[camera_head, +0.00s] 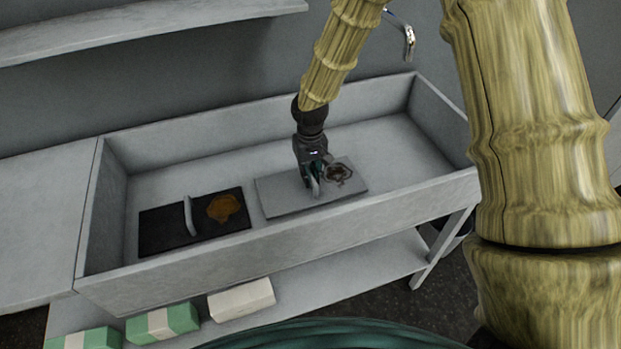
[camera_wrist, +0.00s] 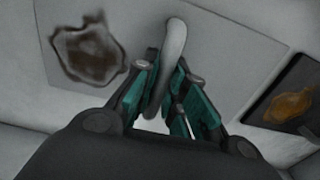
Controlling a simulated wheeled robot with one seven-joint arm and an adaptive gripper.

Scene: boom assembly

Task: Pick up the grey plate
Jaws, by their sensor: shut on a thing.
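The grey plate (camera_head: 285,194) is a flat rectangle with a dark brown stain and a raised light handle (camera_head: 315,187). It lies in the right half of the sink basin and looks flat on the floor there. In the wrist view the grey plate (camera_wrist: 215,40) fills the upper middle, with its handle (camera_wrist: 174,45) running down between my fingers. My gripper (camera_head: 312,172) is over the plate and shut on this handle. The wrist view shows my gripper (camera_wrist: 168,85) with its teal finger pads on either side of the handle; its lower end is partly hidden.
A black plate (camera_head: 165,230) with a handle and an orange-brown stain lies left of the grey plate. The basin walls (camera_head: 290,243) surround both. Green and white blocks (camera_head: 162,324) and a whitish block (camera_head: 241,299) sit on the lower shelf. A faucet (camera_head: 408,40) hangs behind.

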